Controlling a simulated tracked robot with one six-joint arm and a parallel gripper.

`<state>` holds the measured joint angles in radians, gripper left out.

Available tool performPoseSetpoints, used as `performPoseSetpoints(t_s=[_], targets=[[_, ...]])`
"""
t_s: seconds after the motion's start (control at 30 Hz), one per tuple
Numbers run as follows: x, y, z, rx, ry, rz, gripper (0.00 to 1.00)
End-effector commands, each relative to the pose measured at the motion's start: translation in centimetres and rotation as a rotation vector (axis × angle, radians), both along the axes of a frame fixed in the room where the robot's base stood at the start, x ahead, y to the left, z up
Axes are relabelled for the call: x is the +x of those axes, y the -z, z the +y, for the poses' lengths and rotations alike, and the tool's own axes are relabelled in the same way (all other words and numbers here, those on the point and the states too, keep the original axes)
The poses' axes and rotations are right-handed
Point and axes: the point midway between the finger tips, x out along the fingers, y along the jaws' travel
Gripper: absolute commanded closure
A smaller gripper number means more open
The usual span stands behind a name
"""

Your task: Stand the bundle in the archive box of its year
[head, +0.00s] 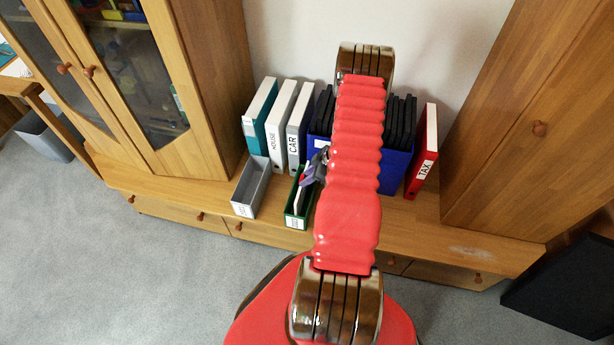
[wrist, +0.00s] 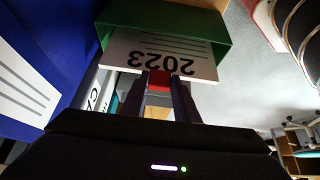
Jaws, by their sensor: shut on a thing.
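My gripper (head: 308,172) is shut on the bundle at its red part. In the wrist view, my gripper (wrist: 162,88) has both fingers on that red part. The bundle (wrist: 125,57) is white, with "2023" and several lines on its face, upside down in this view. It stands roughly upright, its lower part hidden by the wall of the green archive box (wrist: 195,22), so it seems partly inside. The green archive box (head: 290,219) shows its label in the head view, too small to read. The grey archive box (head: 243,209) stands to its left; its label is also unreadable.
Binders stand behind the boxes: a teal one (head: 258,120), HOUSE (head: 279,135) and CAR (head: 297,145). A blue box (head: 394,165) of black folders and a red TAX binder (head: 424,150) stand to the right. Wooden cabinets (head: 210,80) flank the low cabinet top (head: 215,195). My arm hides the middle.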

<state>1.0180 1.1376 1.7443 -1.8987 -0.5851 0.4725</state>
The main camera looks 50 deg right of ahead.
Motion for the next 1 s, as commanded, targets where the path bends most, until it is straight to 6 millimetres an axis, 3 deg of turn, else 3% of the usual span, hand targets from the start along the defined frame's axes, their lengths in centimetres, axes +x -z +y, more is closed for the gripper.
performPoseSetpoints(t_s=[0.97,1.0], targets=[[0.0,1.9,0.0,0.000,-0.001,0.000,1.00],[0.0,1.9,0.0,0.000,-0.001,0.000,0.70]])
